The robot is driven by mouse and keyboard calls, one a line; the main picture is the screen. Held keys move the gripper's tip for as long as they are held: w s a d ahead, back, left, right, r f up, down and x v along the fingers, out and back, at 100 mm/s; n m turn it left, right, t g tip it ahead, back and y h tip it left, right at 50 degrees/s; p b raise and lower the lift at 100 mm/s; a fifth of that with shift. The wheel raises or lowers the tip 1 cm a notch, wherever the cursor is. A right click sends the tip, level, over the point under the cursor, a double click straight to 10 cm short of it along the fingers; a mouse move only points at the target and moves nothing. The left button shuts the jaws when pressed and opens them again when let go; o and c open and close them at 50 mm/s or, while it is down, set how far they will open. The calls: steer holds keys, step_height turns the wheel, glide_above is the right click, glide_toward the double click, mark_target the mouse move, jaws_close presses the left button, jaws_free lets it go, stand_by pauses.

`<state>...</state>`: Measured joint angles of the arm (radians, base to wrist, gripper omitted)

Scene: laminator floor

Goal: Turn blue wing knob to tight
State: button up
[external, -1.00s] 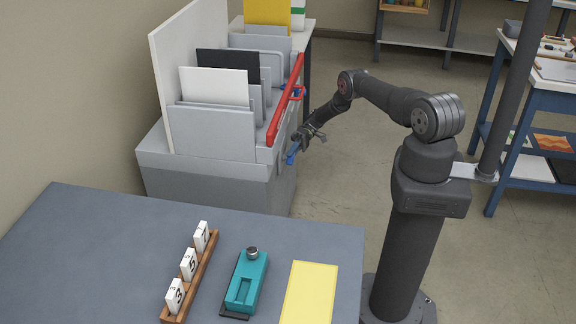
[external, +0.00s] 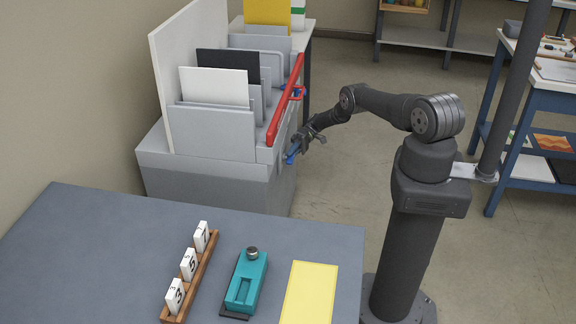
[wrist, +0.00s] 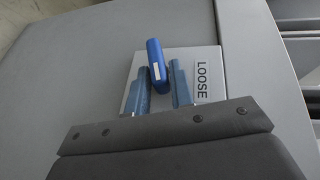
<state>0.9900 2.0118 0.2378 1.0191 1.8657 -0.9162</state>
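The blue wing knob (external: 291,157) is on the right side of the grey machine, below the red bar. In the wrist view the knob (wrist: 157,62) is a slightly tilted blue bar with a white mark, on a light plate (wrist: 215,60). A LOOSE label (wrist: 202,82) is to its right. My gripper (external: 307,143) is at the knob; in the wrist view its two bluish fingers (wrist: 160,88) are apart, one on each side of the knob's lower part. Contact cannot be told. The knob's lower end is partly hidden.
The red bar (external: 285,101) runs above the knob, with another blue part (external: 298,92) farther back. Panels stand in the grey machine (external: 215,180). A table (external: 100,240) in front holds a teal device (external: 246,283) and a yellow sheet (external: 309,292).

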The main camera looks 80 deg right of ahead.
steer(key=shift+o, duration=1.1)
steer(key=shift+r, duration=0.1)
steer(key=shift+r, duration=0.55)
steer(key=o, duration=0.5)
step_height(320, 180, up, 3)
steer(key=shift+d+r, duration=0.1)
steer(key=s+d+r, duration=0.1)
steer(key=s+r, duration=0.1)
steer(key=s, duration=0.1)
steer(key=s+d+r, duration=0.1)
steer(key=s+r, duration=0.1)
steer(key=s, duration=0.2)
steer(key=s+d+r, duration=0.1)
steer(key=s+r, duration=0.1)
steer(key=s, duration=0.2)
steer(key=shift+d+r, duration=0.25)
steer(key=shift+d, duration=0.15)
steer(key=c, duration=0.5)
